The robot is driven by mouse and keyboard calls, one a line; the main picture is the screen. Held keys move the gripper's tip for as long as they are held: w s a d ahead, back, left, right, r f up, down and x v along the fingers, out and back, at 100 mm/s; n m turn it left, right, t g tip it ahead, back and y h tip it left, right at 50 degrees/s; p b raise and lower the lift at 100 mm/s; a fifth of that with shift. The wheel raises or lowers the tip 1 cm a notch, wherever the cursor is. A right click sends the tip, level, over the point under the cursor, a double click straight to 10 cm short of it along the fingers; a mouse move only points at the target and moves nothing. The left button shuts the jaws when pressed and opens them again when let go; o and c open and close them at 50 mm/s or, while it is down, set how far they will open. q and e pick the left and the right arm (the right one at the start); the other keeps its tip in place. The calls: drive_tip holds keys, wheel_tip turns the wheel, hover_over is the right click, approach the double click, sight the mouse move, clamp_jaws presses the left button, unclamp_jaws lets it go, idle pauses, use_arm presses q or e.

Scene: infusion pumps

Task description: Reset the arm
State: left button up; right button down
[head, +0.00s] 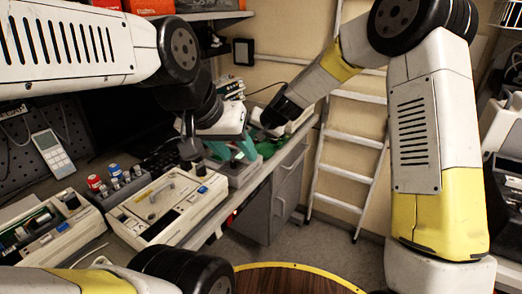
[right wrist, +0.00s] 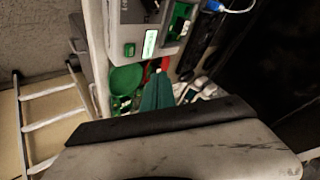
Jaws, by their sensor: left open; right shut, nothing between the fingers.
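My left gripper (head: 232,151) is open in the head view. Its two teal fingers stand apart below a white body, over or in front of a grey device at the bench edge. I see nothing held between them. My right gripper (head: 266,149) is behind it and to the right, near the far end of the bench, partly hidden by the left one. In the right wrist view its teal fingers (right wrist: 157,92) are together in a narrow wedge, with nothing between them. I cannot tell how far its tips are from the items below.
A beige open-cased device (head: 165,205) lies on the bench, with another (head: 45,232) at its left. Red- and blue-capped items stand behind them. A ladder (head: 352,138) leans at the back wall. The right wrist view shows a device with a screen (right wrist: 150,44) and a green round item (right wrist: 126,78).

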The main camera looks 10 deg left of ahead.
drive_tip(key=shift+r, duration=0.1)
drive_tip(key=s+d+r+n+h, duration=0.1)
drive_tip(key=s+d+r, duration=0.45)
drive_tip(key=d, duration=0.25)
drive_tip(key=s+d+r, duration=0.5)
drive_tip(key=d+r, duration=0.2)
drive_tip(key=d, duration=0.1)
drive_tip(key=s+d+h, duration=0.1)
drive_tip(key=s+d, duration=0.7)
drive_tip(key=s, duration=0.3)
drive_tip(key=s+d+r+h, duration=0.1)
drive_tip(key=s+d+h, duration=0.1)
drive_tip(key=s+d, duration=0.6)
drive_tip(key=s, duration=0.3)
drive_tip(key=shift+d+m, duration=0.25)
drive_tip(key=shift+m, duration=0.05)
drive_tip(key=shift+w+a+r, duration=0.1)
drive_tip(key=shift+r, duration=0.05)
